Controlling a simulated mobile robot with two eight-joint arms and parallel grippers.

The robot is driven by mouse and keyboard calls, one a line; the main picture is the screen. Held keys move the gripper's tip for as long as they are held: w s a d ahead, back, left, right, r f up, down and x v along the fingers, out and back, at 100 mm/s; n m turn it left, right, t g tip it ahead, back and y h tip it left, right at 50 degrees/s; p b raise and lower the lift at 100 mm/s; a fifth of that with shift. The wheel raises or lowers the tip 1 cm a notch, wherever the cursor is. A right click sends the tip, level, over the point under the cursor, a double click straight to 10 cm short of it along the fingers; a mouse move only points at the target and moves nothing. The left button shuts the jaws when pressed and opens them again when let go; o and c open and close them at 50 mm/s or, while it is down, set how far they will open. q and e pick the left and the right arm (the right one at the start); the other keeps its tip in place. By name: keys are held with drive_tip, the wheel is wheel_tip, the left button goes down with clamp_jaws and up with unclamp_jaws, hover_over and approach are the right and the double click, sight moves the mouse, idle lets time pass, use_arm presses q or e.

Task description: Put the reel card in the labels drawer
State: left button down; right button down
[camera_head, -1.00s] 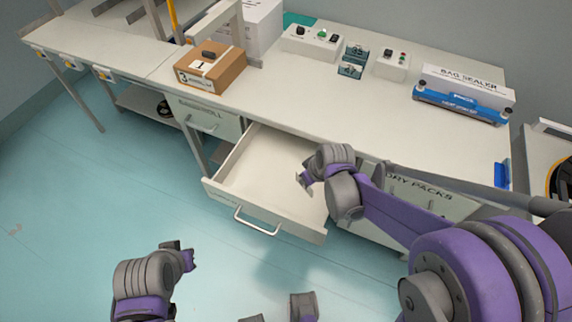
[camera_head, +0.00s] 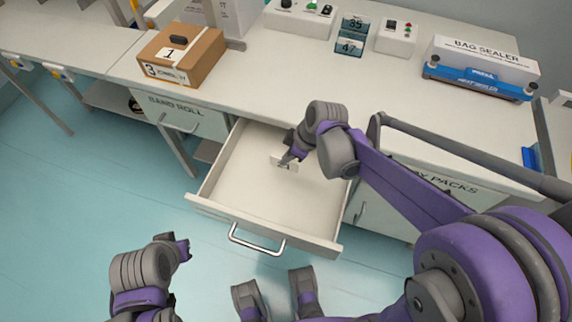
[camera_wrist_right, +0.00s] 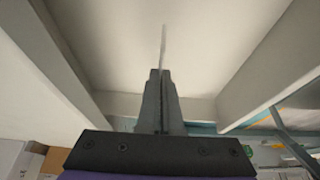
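The open drawer (camera_head: 232,205) is pulled out under the bench, with a bare white inside; no label on it is legible. My right gripper (camera_head: 290,157) is over the back part of the drawer, shut on the small white reel card (camera_head: 278,162). A dark mark shows on the card, partly covered by the fingers. In the right wrist view, the shut fingers (camera_wrist_right: 161,98) hold the card (camera_wrist_right: 164,45), seen edge-on, between the drawer's walls. Whether the card touches the drawer floor I cannot tell. My left gripper (camera_head: 183,250) is low at the front left, away from the drawer; its opening is unclear.
A closed drawer (camera_head: 180,115) labelled with a roll name is left of the open one. A "packs" unit (camera_head: 445,190) is at the right, partly behind my right arm. A brown box (camera_head: 182,55), number stands (camera_head: 351,38) and a bag sealer (camera_head: 480,70) stand on the bench.

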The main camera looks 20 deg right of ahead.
sight(287, 169)
drive_tip(key=shift+f+b, duration=0.4)
drive_tip(key=shift+f, duration=1.6)
drive_tip(key=shift+f, duration=0.1)
drive_tip(key=c, duration=1.1)
unclamp_jaws()
